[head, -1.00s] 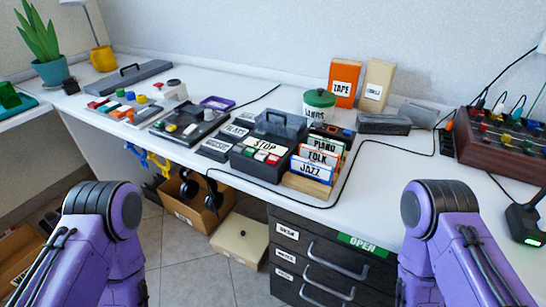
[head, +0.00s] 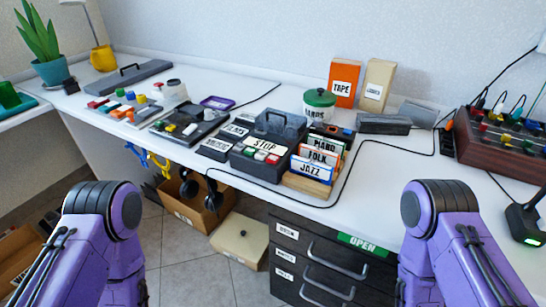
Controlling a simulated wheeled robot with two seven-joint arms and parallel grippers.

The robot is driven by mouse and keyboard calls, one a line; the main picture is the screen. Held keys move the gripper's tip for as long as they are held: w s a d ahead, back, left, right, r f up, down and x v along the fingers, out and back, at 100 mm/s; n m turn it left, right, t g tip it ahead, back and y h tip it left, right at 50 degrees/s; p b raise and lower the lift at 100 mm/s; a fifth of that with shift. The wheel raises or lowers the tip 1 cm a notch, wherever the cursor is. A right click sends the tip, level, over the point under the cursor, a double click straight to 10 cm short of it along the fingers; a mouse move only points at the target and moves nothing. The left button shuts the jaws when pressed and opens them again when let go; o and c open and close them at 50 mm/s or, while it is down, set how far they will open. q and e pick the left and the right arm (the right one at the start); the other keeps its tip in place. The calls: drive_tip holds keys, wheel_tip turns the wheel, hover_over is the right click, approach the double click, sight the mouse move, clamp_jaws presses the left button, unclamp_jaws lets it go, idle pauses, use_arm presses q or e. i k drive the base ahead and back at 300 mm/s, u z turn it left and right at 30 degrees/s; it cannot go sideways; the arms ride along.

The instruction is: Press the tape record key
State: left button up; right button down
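A dark tape recorder (head: 258,168) with a carry handle stands near the front edge of the white desk, at the picture's middle. Its front has a white key marked STOP and a row of small keys, with a red key (head: 272,160) at the right end and green and white ones beside it. I cannot read a record label on any key. My two purple arms show at the lower left and lower right, below and apart from the recorder. Both grippers are out of the frame.
Divider cards (head: 312,170) marked PIANO, FOLK and JAZZ stand right against the recorder. A black cable (head: 345,180) curves across the desk (head: 385,185). Black label boxes (head: 216,149) lie to its left. A drawer unit (head: 325,262) is below. The desk's right front is clear.

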sight(273, 159)
drive_tip(key=k, duration=1.2)
drive_tip(key=u, duration=1)
drive_tip(key=i, duration=1.5)
drive_tip(key=z, duration=1)
drive_tip(key=i, duration=0.35)
drive_tip(key=z, duration=0.4)
